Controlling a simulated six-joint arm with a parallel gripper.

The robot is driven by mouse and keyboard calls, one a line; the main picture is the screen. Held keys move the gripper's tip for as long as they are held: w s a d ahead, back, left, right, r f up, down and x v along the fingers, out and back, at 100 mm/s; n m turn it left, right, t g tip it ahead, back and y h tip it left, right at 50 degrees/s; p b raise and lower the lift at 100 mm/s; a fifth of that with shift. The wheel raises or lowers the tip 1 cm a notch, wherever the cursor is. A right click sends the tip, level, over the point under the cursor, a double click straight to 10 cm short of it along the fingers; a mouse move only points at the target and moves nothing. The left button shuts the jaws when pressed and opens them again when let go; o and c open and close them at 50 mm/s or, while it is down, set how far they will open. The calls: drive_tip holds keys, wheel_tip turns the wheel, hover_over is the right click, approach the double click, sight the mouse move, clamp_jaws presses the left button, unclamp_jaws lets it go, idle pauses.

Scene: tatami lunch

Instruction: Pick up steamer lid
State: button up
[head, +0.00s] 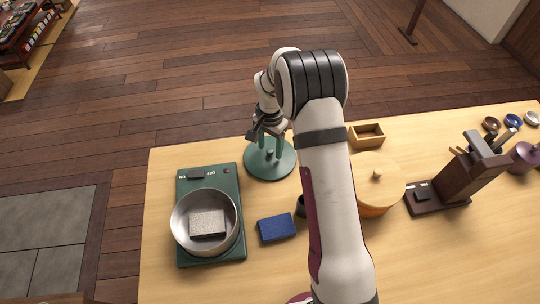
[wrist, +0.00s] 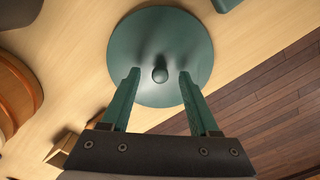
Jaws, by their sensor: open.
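A round green lid (head: 258,168) with a small knob lies flat on the table, just beyond the middle of the head view. It also shows in the wrist view (wrist: 160,30), with its knob near the centre. My gripper (wrist: 160,73) is open, one green fingertip on each side of the knob and apart from it. In the head view my gripper (head: 268,151) is over the lid; its height is hard to judge. A round wooden tub (head: 377,209) with a knobbed top stands right of my arm, partly hidden by it.
A green cooker (head: 186,257) at the left holds a steel pan (head: 178,232) with a grey block in it. A blue box (head: 276,228) lies near the middle. A small wooden tray (head: 367,135), a dark wooden stand (head: 437,201) and small bowls are to the right.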

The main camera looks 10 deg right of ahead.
drive_tip(key=shift+f, duration=0.2)
drive_tip(key=shift+c, duration=0.4)
clamp_jaws()
drive_tip(key=shift+r, duration=0.1)
